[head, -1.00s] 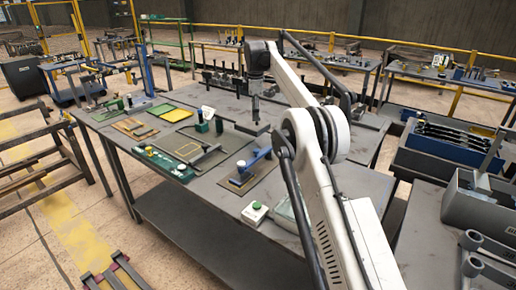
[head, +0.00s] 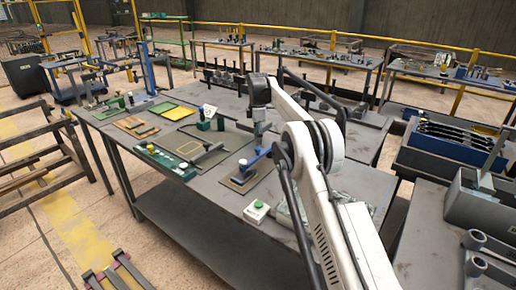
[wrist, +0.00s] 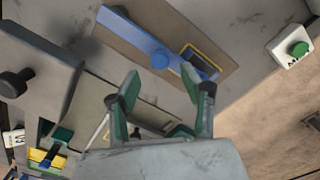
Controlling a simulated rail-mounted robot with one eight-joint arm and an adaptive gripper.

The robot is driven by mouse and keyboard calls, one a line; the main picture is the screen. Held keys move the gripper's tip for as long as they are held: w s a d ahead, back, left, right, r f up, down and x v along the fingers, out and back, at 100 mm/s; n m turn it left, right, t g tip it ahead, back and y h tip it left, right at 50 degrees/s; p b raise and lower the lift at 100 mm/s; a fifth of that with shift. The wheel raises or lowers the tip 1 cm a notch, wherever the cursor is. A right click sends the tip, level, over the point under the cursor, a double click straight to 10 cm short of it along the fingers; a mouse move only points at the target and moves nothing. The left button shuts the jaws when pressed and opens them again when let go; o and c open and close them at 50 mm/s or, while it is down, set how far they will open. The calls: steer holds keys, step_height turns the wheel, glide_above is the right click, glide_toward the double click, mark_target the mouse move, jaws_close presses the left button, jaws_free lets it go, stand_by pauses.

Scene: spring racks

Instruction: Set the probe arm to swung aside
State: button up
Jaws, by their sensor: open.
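A blue arm (head: 255,158) lies over a brown plate (head: 238,186) near the front edge of the grey bench. In the wrist view the blue arm (wrist: 140,42) runs slantwise, with a round blue knob near its lower right end, which lies over a yellow-outlined square (wrist: 205,57). Whether this is the probe arm carries no readable label. My gripper (wrist: 165,93) is open and empty, with green-padded fingers apart just below the knob in that picture. In the head view my gripper (head: 260,140) is just above the blue arm's far end; contact cannot be told.
A green fixture (head: 165,160) and a dark block with a knob (wrist: 40,70) are nearby.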

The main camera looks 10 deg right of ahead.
mark_target(258, 148)
steer(key=shift+f, duration=2.65)
steer(key=shift+c, duration=0.4)
jaws_close()
